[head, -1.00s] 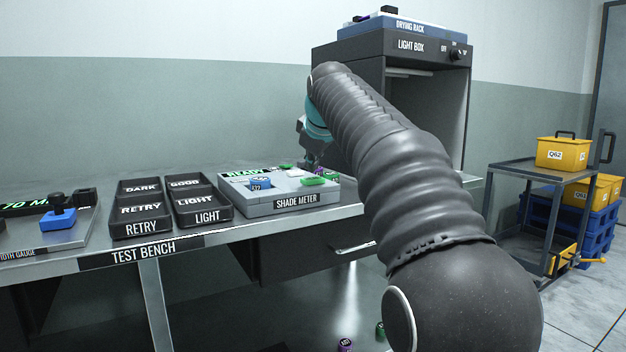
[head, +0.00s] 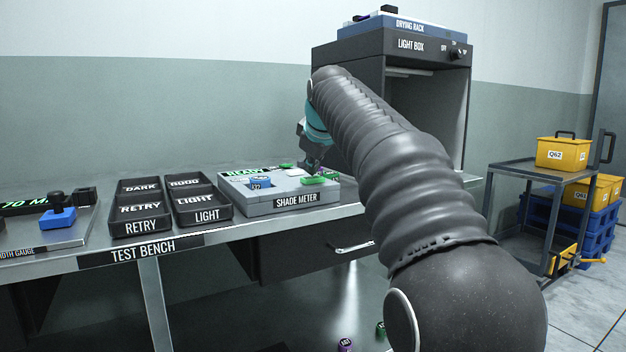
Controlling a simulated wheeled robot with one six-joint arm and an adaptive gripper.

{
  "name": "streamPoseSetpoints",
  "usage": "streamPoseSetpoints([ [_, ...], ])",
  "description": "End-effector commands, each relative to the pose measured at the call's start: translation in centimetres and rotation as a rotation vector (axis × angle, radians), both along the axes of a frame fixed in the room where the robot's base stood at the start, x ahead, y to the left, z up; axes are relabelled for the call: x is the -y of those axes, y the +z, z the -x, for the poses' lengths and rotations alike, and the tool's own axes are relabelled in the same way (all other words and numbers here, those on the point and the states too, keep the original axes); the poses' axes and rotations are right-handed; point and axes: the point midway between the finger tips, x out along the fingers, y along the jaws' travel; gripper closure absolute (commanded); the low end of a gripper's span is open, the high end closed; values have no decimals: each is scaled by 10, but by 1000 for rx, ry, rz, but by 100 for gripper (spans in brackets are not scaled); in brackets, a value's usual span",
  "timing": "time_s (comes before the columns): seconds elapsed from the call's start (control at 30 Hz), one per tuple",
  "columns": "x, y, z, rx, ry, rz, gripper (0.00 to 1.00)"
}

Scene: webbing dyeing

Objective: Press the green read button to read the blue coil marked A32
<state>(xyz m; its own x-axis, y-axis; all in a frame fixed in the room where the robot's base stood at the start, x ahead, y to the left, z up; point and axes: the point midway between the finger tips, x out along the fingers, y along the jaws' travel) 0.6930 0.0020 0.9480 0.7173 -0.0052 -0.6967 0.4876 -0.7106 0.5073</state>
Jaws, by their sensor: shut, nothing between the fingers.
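The shade meter (head: 268,208) is a grey box on the test bench, with a green display reading READY at its back left. The blue coil (head: 259,184) sits on the left part of its top; its marking is too small to read fully. A green button (head: 314,181) lies at the right front of the meter's top. A second green piece (head: 285,166) shows further back. My gripper (head: 315,170) is shut and empty, pointing down just above or touching the right-hand green button; I cannot tell which. My arm hides the area to its right.
Black trays labelled DARK, GOOD, RETRY and LIGHT (head: 204,208) stand left of the meter. A width gauge with a blue block (head: 58,218) is further left. The light box (head: 420,45) stands behind my arm. A cart (head: 520,168) with yellow bins is at right. Coils (head: 345,344) lie on the floor.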

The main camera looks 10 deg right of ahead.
Motion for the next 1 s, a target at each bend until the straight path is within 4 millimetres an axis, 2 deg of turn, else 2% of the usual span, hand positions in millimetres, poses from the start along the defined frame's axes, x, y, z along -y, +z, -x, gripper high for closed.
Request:
streamPoseSetpoints([
  [1.0,0,-8,0,0,0,0,100],
])
